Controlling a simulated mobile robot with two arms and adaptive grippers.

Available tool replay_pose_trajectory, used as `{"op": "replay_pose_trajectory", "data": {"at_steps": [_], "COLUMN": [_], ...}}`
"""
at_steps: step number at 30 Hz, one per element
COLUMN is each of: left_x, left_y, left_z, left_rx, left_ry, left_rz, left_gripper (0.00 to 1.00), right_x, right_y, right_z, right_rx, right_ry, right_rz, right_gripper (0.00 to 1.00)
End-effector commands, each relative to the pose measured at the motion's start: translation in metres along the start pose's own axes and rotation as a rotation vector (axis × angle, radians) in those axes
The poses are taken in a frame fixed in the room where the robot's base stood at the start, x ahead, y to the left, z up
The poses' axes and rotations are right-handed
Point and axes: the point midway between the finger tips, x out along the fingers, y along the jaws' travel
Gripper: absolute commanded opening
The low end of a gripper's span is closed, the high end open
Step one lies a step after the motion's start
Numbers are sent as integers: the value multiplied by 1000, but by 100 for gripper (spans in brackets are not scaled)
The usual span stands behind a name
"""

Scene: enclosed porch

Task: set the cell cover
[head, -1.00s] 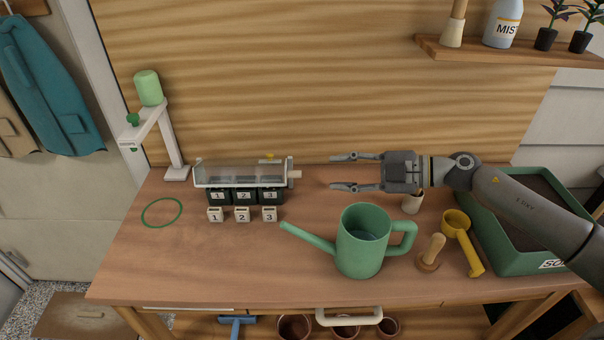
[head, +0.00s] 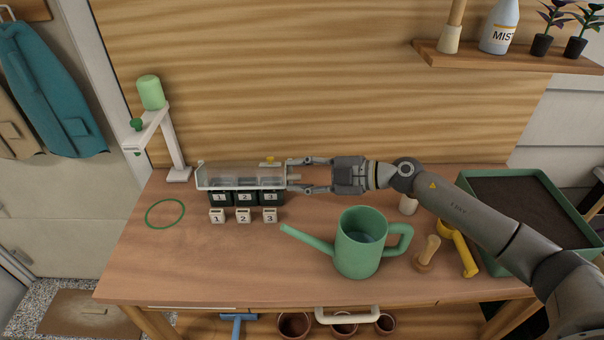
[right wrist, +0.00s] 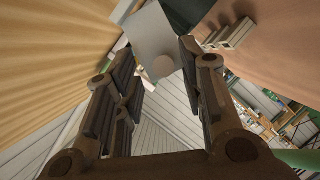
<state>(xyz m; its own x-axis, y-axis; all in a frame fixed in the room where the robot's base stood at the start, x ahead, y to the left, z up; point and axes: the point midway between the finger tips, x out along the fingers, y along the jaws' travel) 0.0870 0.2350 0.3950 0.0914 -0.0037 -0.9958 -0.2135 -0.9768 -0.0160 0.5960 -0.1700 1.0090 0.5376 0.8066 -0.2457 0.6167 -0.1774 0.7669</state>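The clear cell cover (head: 228,177) lies over the dark numbered cells (head: 245,199) at the back of the bench. A small yellow piece (head: 270,160) sits on its rear edge. My right gripper (head: 298,176) is at the cover's right end, fingers pointing left and spread apart. My left gripper is out of view.
Numbered white blocks (head: 243,216) stand in front of the cells. A green watering can (head: 361,250) stands front right, its spout toward the blocks. A green ring (head: 165,214) and a white stand (head: 178,155) are at left. A soil tray (head: 470,220) is at right.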

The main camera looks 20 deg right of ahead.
Motion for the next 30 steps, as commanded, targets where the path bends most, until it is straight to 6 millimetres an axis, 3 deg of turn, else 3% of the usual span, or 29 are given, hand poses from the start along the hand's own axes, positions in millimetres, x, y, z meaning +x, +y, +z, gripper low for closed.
{"op": "replay_pose_trajectory", "data": {"at_steps": [1, 8, 30], "left_x": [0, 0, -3], "left_y": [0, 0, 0], "left_z": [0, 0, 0], "left_rx": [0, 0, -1], "left_ry": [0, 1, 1], "left_rz": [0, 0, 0], "left_gripper": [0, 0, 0], "right_x": [0, 0, -3], "right_y": [0, 0, 5], "right_z": [0, 0, 1], "right_rx": [0, -1, 6], "right_ry": [0, 0, -2], "right_rz": [0, 1, 3], "right_gripper": [30, 0, 0]}}
